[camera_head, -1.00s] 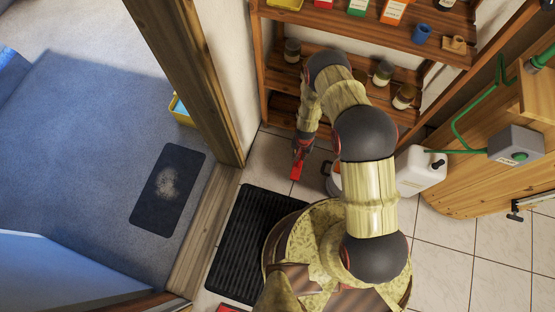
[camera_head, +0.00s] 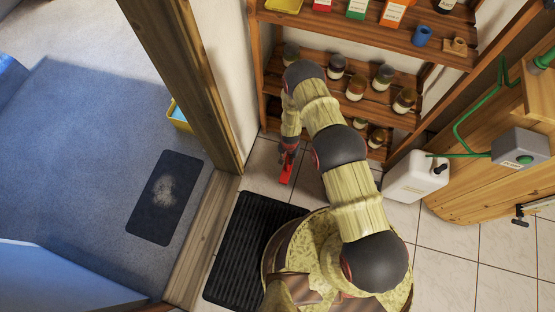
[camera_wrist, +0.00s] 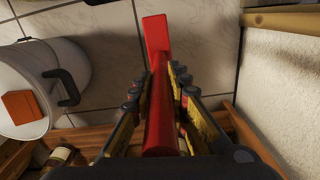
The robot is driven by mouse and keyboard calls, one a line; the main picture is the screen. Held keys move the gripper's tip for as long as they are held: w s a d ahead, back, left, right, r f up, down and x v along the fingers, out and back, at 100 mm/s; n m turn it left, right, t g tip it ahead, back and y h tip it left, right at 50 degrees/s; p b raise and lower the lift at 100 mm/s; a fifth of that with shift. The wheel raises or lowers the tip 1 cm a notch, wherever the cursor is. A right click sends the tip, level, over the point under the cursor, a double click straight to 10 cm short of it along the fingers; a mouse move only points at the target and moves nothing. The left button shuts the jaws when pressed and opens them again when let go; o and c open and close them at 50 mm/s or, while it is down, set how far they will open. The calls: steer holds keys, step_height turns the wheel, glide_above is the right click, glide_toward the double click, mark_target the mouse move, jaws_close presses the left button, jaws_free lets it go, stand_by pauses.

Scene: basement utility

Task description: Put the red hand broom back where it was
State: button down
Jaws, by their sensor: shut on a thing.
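The red hand broom (camera_head: 286,172) shows in the head view just below my gripper (camera_head: 289,149), above the tiled floor in front of the shelf. In the wrist view the broom (camera_wrist: 158,90) runs upright through the middle, its wider flat end at the top. The fingers of my gripper (camera_wrist: 160,100) lie on both sides of it and are shut on it. My gripper partly hides the broom's near end. I cannot tell how high it is above the floor.
A wooden shelf (camera_head: 400,38) with several jars stands behind. A white bucket (camera_wrist: 40,85) is left of the broom in the wrist view. A white canister (camera_head: 415,178) stands to the right. A black ribbed mat (camera_head: 240,250) and a wooden doorframe (camera_head: 190,80) are left.

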steer(key=w+a+f+b, duration=0.5)
steer(key=f, duration=0.4)
steer(key=shift+w+f, duration=0.15)
steer(key=shift+f, duration=0.4)
steer(key=c, duration=1.7)
jaws_free()
step_height(320, 180, up, 12)
steer(key=p, duration=0.4)
steer(key=shift+p, duration=0.3)
